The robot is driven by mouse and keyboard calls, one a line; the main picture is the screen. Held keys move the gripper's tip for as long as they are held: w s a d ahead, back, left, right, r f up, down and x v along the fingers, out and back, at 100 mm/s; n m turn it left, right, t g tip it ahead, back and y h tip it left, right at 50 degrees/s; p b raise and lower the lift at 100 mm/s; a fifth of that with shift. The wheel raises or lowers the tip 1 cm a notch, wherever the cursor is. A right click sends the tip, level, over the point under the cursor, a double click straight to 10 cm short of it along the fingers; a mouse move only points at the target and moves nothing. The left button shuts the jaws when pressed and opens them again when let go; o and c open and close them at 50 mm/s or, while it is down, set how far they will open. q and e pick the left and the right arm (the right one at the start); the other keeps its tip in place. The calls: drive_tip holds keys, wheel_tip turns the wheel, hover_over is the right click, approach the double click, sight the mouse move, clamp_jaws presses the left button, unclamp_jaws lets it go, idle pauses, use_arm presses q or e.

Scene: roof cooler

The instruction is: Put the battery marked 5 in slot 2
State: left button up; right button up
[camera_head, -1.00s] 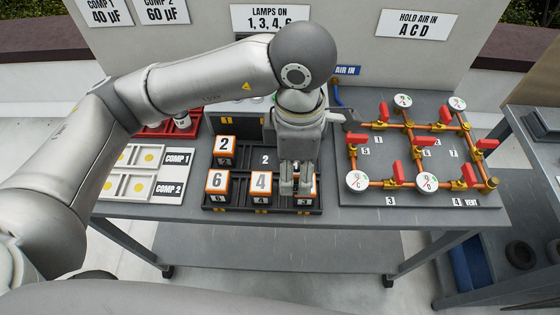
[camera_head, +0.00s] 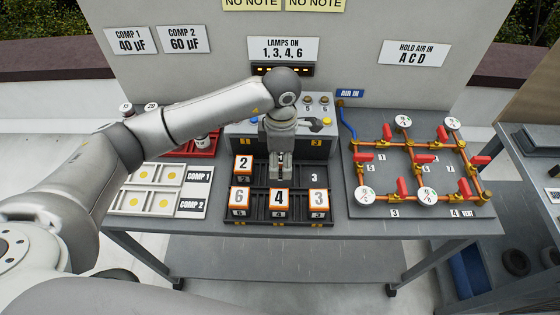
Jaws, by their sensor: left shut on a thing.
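The black battery tray (camera_head: 256,222) stands at the middle of the bench, with slots in two rows. My left gripper (camera_head: 281,178) points down over slot 2, in the middle of the back row. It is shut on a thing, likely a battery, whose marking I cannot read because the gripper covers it. A battery marked 2 (camera_head: 243,166) sits at the back left. Batteries marked 6 (camera_head: 239,199) and 4 (camera_head: 279,200) sit in the front row. The slot labelled 3 (camera_head: 314,177) is empty. My right gripper is out of view.
A control box (camera_head: 245,130) with lamps and knobs stands behind the tray. A COMP board (camera_head: 150,202) lies to the left, with a red tray (camera_head: 180,151) behind it. A panel of orange pipes, red valves and gauges (camera_head: 420,205) lies to the right.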

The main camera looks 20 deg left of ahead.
sight(280, 167)
use_arm(q)
drive_tip(key=shift+w+a+f, duration=0.2)
drive_tip(key=shift+w+f, duration=0.35)
drive_tip(key=shift+f, duration=0.1)
drive_tip(key=shift+w+a+f, duration=0.1)
drive_tip(key=shift+w+f, duration=0.05)
drive_tip(key=shift+f, duration=0.05)
drive_tip(key=shift+w+f+p, duration=0.1)
drive_tip(key=shift+f+p, duration=0.25)
drive_tip(key=shift+p, duration=0.2)
wheel_tip(280, 167, down, 2)
drive_tip(key=shift+a+f+p, duration=0.1)
drive_tip(key=shift+p, duration=0.5)
drive_tip(key=shift+f, duration=0.3)
drive_tip(key=shift+f+b, duration=0.15)
drive_tip(key=shift+b, duration=0.15)
drive_tip(key=o, duration=1)
drive_tip(key=shift+c, duration=0.2)
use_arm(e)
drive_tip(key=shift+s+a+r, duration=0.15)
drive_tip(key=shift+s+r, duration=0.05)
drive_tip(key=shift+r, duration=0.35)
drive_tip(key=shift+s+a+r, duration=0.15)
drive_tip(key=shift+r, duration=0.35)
